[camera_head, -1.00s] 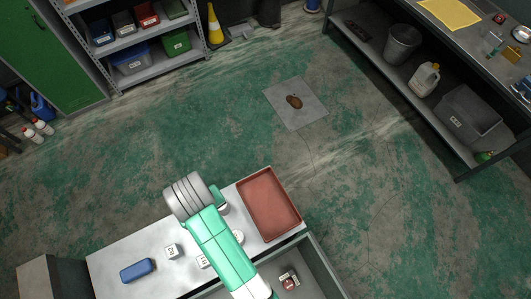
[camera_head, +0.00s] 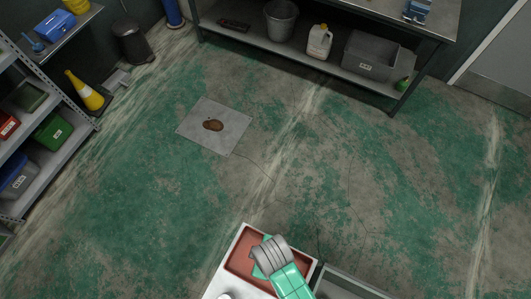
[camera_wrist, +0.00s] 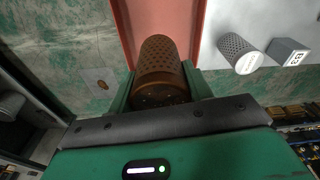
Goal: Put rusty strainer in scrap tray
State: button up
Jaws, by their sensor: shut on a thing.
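The rusty strainer (camera_wrist: 160,62), a brown perforated cylinder, is between the two green fingers of my gripper (camera_wrist: 160,88) in the wrist view. My gripper is shut on it. The red scrap tray (camera_wrist: 160,16) lies below and beyond the strainer. In the head view the tray (camera_head: 239,263) sits on the bench at bottom centre, and my grey and green arm end (camera_head: 270,255) covers its middle. The strainer is hidden there. I cannot tell how high it is above the tray floor.
A grey floor plate (camera_head: 232,128) with a brown patch (camera_head: 213,125) lies beyond the bench. A shelved workbench (camera_head: 330,60) is at the back. The floor between is clear.

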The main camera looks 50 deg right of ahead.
jog(key=shift+s+f, duration=0.9)
jog(key=shift+s, duration=0.15)
notch_tip(320, 180, down, 10)
jog(key=shift+r+b, duration=0.1)
jog(key=shift+b, duration=0.35)
jog(key=shift+f, duration=0.2)
jog(key=o, duration=1.1)
jog(key=r, duration=0.8)
jog(key=s+r+p, duration=0.1)
jog(key=r, duration=0.3)
jog(key=shift+s+d+r, duration=0.1)
jog(key=shift+d+r, duration=0.05)
jog(key=shift+d, duration=0.25)
